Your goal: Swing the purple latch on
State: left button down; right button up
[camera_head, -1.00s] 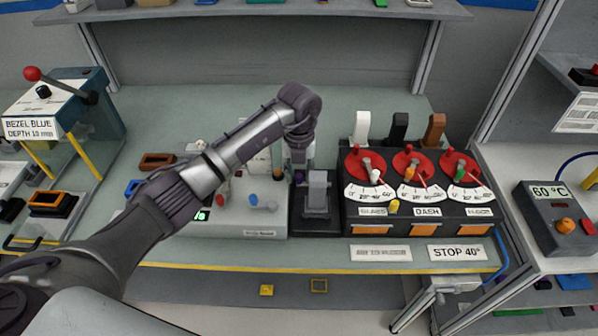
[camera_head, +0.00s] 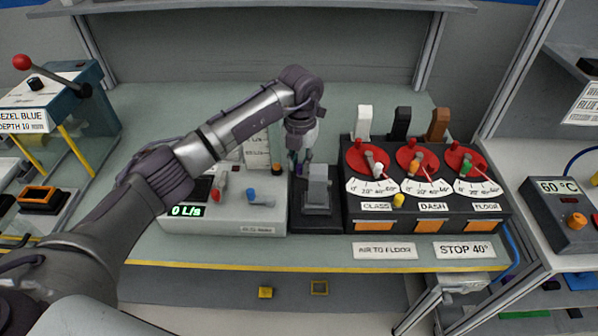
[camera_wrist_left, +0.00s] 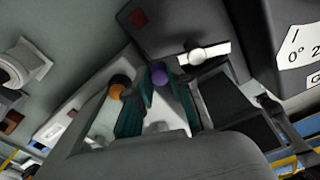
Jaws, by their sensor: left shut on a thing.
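The purple latch (camera_wrist_left: 159,73) shows in the left wrist view as a small round purple knob between the teal fingers of my left gripper (camera_wrist_left: 160,88). The gripper is shut on it. In the head view my left gripper (camera_head: 301,160) points down just behind the dark block with a grey upright piece (camera_head: 317,187), between the white flow unit and the black dial panel. The fingers hide most of the latch there, so its angle cannot be told. My right gripper is not in view.
The white unit (camera_head: 262,222) has red and blue levers, an orange knob (camera_wrist_left: 116,88) and a display reading 0 L/s. The black panel (camera_head: 349,213) on the right carries three red dials. A white bar (camera_wrist_left: 205,54) lies close to the fingers. The bench behind is clear.

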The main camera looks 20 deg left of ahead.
pick_arm(q)
jog(key=m+b, duration=0.1)
jog(key=w+m+b, duration=0.1)
jog(key=m, duration=0.1)
jog(key=w+m+b, duration=0.1)
jog(key=b, duration=0.1)
jog(key=shift+d+f+m, duration=0.15)
jog(key=shift+d+m, duration=0.05)
jog(key=shift+m, duration=0.1)
jog(key=m+b, duration=0.1)
jog(key=m, duration=0.1)
jog(key=w+d+m+b, duration=0.1)
jog(key=shift+m, duration=0.4)
jog(key=shift+w+d+m+b, duration=0.2)
jog(key=shift+m+b, duration=0.1)
jog(key=shift+m, duration=0.3)
jog(key=shift+w+d+m+b, duration=0.15)
jog(key=shift+m+b, duration=0.1)
jog(key=shift+m, duration=0.35)
jog(key=shift+w+d+r+m+b, duration=0.1)
jog(key=shift+d+m+b, duration=0.15)
jog(key=shift+m, duration=0.55)
jog(key=shift+w+d+r+m+b, duration=0.1)
jog(key=shift+d+m, duration=0.2)
jog(key=shift+m, duration=0.5)
jog(key=c, duration=1.1)
grip_release()
jog(key=shift+o, duration=0.2)
